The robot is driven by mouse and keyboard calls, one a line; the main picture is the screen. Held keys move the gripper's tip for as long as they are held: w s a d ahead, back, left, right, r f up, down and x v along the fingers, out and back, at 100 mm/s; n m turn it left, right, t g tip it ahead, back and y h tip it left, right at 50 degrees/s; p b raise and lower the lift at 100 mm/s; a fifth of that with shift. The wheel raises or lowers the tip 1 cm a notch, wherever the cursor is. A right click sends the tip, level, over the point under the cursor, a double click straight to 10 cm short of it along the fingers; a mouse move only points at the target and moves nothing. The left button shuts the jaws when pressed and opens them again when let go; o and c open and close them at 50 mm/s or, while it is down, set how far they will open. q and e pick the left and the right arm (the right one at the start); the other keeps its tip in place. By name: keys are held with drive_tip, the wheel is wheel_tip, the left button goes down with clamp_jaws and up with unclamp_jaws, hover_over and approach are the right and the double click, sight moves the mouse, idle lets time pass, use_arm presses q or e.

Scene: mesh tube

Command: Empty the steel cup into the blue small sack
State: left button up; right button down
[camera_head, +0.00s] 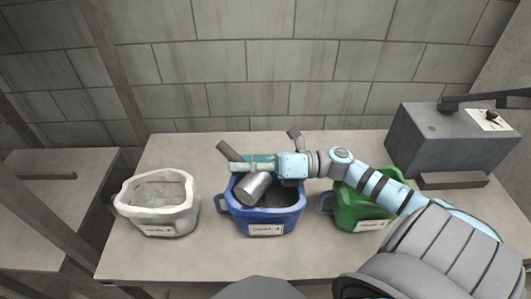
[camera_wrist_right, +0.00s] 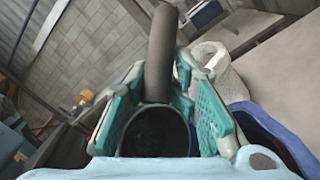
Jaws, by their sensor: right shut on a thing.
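The steel cup (camera_head: 252,189) is tilted on its side over the blue small sack (camera_head: 262,221). My right gripper (camera_head: 250,163) is shut on the cup. The cup's thick dark handle (camera_head: 229,150) sticks up to the left. In the right wrist view the cup (camera_wrist_right: 155,132) sits between the teal finger pads, its round opening dark; I cannot tell whether anything is left inside. The blue sack stands open on the table, with dark grainy contents showing in it. Its rim also shows in the right wrist view (camera_wrist_right: 270,132). My left gripper is out of view.
A white sack (camera_head: 158,217) stands left of the blue one. A green sack (camera_head: 358,212) stands to the right, partly under my right arm. A grey box (camera_head: 440,140) is at the back right. The table (camera_head: 140,262) is bare in front.

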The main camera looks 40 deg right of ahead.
drive_tip(key=shift+w+d+r+m+t+p, duration=0.15)
drive_tip(key=shift+r+m+p, duration=0.1)
drive_tip(key=shift+r+p, duration=0.15)
drive_tip(key=shift+s+d+r+m+t+p, duration=0.1)
drive_tip(key=shift+r+m+t+p, duration=0.05)
drive_tip(key=shift+r+m+p, duration=0.15)
drive_tip(key=shift+w+d+r+y, duration=0.1)
drive_tip(key=shift+r+y, duration=0.05)
drive_tip(key=shift+y, duration=0.15)
drive_tip(key=shift+r+m, duration=0.15)
drive_tip(key=shift+m, duration=0.2)
